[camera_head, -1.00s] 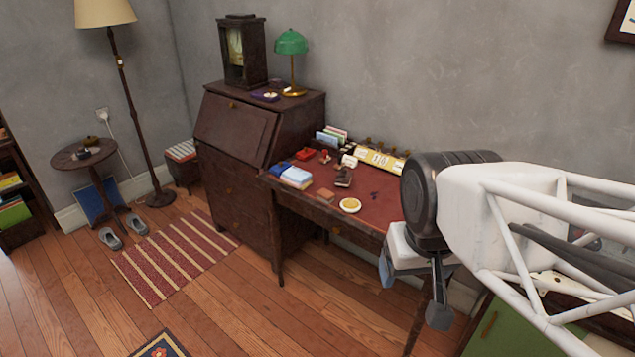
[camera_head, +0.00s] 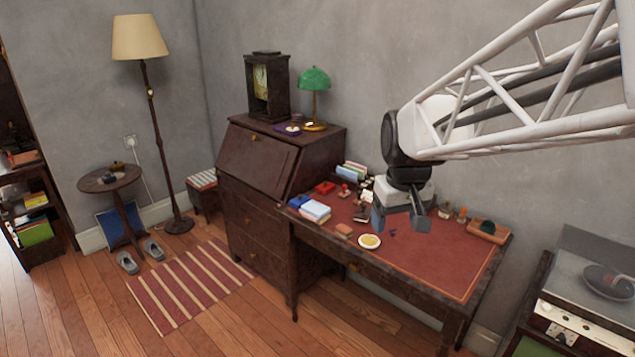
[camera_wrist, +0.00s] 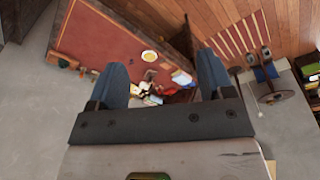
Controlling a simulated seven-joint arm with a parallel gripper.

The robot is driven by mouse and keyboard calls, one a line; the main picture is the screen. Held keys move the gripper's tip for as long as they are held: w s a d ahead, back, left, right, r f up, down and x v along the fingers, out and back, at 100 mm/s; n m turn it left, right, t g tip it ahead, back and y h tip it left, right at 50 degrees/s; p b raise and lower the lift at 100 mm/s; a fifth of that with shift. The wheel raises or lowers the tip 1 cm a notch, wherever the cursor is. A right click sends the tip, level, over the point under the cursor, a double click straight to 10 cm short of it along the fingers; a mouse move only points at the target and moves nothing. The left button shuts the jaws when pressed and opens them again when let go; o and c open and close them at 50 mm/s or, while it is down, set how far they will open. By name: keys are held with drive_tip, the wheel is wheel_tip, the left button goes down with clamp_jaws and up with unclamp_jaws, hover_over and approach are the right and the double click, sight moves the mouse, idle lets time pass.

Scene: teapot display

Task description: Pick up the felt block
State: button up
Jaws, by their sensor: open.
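My gripper (camera_head: 399,219) is open and empty, held in the air above the red-topped desk (camera_head: 445,255). In the wrist view its two blue-grey fingers (camera_wrist: 163,72) are spread wide, with small desk items far below between them. I cannot tell for certain which item is the felt block. A small flat reddish-brown block (camera_head: 344,229) lies near the desk's front edge, left of my gripper. A dark brown item (camera_head: 361,213) lies just behind it, close to the left finger in the picture.
A yellow round dish (camera_head: 369,241), blue-and-white books (camera_head: 315,211) and a red item (camera_head: 325,187) share the desk's left part. A brown case (camera_head: 488,231) stands at its back right. The desk's right front is clear. A drop-front bureau (camera_head: 258,160) stands left.

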drive_tip(key=w+f+n, duration=0.2)
drive_tip(key=w+f, duration=0.1)
drive_tip(key=w, duration=1.2)
drive_tip(key=n+g, duration=0.2)
drive_tip(key=n, duration=0.2)
hover_over(343, 228)
drive_tip(key=f, duration=2.6)
drive_tip(key=shift+s+f, duration=0.2)
drive_tip(key=shift+s, duration=0.15)
drive_tip(key=shift+w+f, duration=0.3)
drive_tip(key=shift+f, duration=0.15)
drive_tip(key=shift+f, duration=1.3)
